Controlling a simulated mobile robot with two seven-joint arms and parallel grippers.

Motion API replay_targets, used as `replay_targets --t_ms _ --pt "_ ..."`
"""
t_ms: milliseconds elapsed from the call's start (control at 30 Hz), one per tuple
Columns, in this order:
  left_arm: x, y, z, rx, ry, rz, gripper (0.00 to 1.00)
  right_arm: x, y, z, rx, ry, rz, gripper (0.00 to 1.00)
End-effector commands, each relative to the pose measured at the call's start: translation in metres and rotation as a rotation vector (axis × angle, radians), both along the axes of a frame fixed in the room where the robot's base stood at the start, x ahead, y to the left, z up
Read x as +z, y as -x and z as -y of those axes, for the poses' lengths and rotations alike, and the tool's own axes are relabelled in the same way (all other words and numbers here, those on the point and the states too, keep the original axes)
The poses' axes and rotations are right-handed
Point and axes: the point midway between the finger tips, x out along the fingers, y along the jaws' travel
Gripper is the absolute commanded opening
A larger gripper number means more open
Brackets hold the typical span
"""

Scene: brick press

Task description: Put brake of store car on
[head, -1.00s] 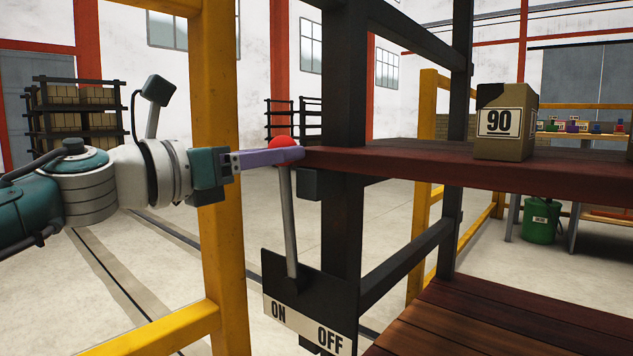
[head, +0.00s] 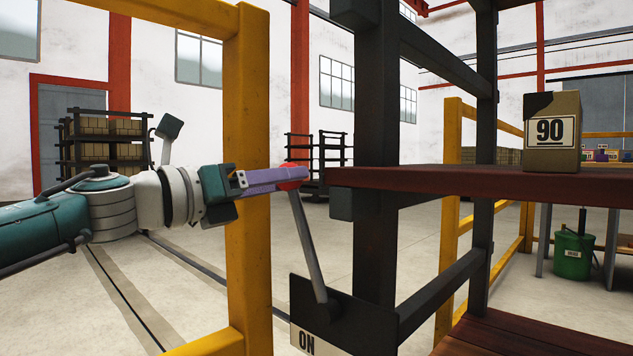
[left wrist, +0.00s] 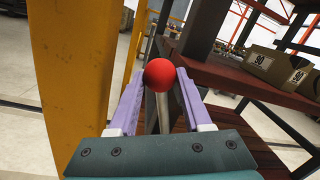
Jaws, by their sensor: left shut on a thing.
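The brake lever (head: 307,245) is a grey rod with a red ball knob (head: 293,176) on top, rising from a black plate (head: 340,315) on the store car's dark frame (head: 375,130). The word ON shows on the plate's label; the rest is cut off by the frame edge. The lever leans left, toward the ON side. My left gripper (head: 288,178) is shut on the red knob. In the left wrist view the knob (left wrist: 159,73) sits between the purple fingers. My right gripper is not in view.
A yellow post (head: 248,170) stands close behind my left wrist. The car's red-brown shelf (head: 450,178) carries a box marked 90 (head: 551,135). A green bucket (head: 573,254) stands at the right. Open floor lies behind the lever.

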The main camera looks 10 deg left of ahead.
Motion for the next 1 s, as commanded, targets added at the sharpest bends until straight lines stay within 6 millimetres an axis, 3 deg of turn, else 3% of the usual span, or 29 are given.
replay_targets --t_ms 67,100,333,667,1000 --pt "-0.003 -0.001 -0.003 0.009 0.003 -0.007 0.0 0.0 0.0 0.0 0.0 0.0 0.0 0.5" --pt "-0.003 -0.001 -0.003 0.01 0.003 -0.007 0.52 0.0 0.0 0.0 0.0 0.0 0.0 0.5" --pt "-0.002 -0.001 -0.002 0.008 0.001 -0.005 0.78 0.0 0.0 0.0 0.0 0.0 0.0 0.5" --pt "-0.002 0.002 -0.005 0.007 -0.001 -0.005 0.79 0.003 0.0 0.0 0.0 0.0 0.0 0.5" --pt "-0.005 0.045 -0.041 0.007 -0.002 -0.008 0.79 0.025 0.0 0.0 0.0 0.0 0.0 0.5"
